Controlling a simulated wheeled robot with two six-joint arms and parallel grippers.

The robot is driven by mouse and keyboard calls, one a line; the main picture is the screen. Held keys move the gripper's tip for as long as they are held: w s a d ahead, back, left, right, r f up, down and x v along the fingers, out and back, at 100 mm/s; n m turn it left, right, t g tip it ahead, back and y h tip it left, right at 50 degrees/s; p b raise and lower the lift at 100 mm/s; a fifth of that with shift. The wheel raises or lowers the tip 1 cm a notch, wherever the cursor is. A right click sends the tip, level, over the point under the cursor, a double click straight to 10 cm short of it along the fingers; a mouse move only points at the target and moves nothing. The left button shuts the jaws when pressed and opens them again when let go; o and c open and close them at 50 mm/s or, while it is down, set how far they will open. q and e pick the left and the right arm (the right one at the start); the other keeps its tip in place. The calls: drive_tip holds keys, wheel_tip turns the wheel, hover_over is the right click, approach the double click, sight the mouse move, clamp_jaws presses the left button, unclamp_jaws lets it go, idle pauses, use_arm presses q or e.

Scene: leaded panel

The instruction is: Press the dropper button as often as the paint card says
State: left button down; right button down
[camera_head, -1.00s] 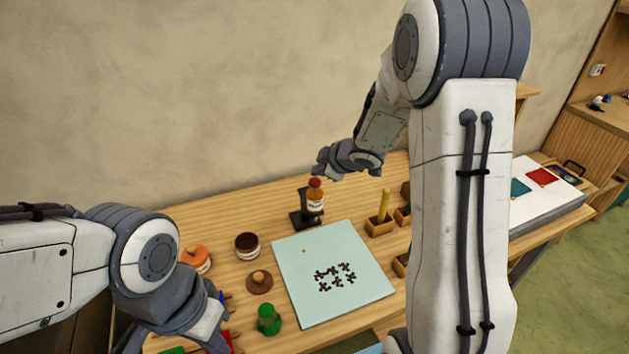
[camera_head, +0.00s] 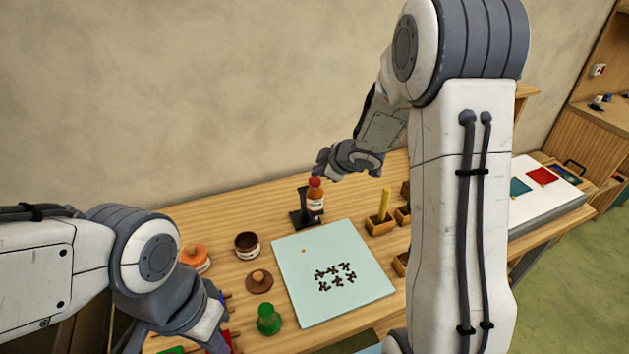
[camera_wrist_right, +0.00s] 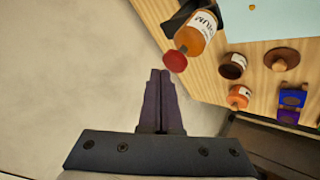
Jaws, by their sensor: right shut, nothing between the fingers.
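The dropper bottle (camera_head: 316,203) is orange-brown with a white label and a red top button (camera_head: 315,183). It stands in a dark holder (camera_head: 298,218) at the back of the table. In the right wrist view the red button (camera_wrist_right: 175,61) is just beyond and right of the fingertips. My right gripper (camera_head: 321,171) is shut and empty, close above the button; I cannot tell if it touches. Its closed fingers show in the right wrist view (camera_wrist_right: 160,74). My left gripper (camera_head: 216,338) is low at the left, its fingers unclear. I cannot make out the paint card.
A pale blue board (camera_head: 300,262) with dark pieces lies mid-table. A brown jar (camera_head: 247,245), an orange jar (camera_head: 195,258), a round brown lid (camera_head: 259,282) and a green object (camera_head: 269,319) stand left. Wooden boxes (camera_head: 380,226) are right. A white panel (camera_head: 545,200) is farther right.

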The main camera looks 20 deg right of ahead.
sight(318, 182)
drive_tip(key=shift+f+b, duration=0.9)
drive_tip(key=shift+f, duration=0.3)
idle(0.9)
drive_tip(key=shift+r, duration=0.1)
drive_tip(key=shift+r+p, duration=1.35)
drive_tip(key=shift+p, duration=0.15)
drive_tip(key=shift+r, duration=0.1)
wheel_tip(318, 182, up, 5)
drive_tip(key=p, duration=0.5)
idle(1.9)
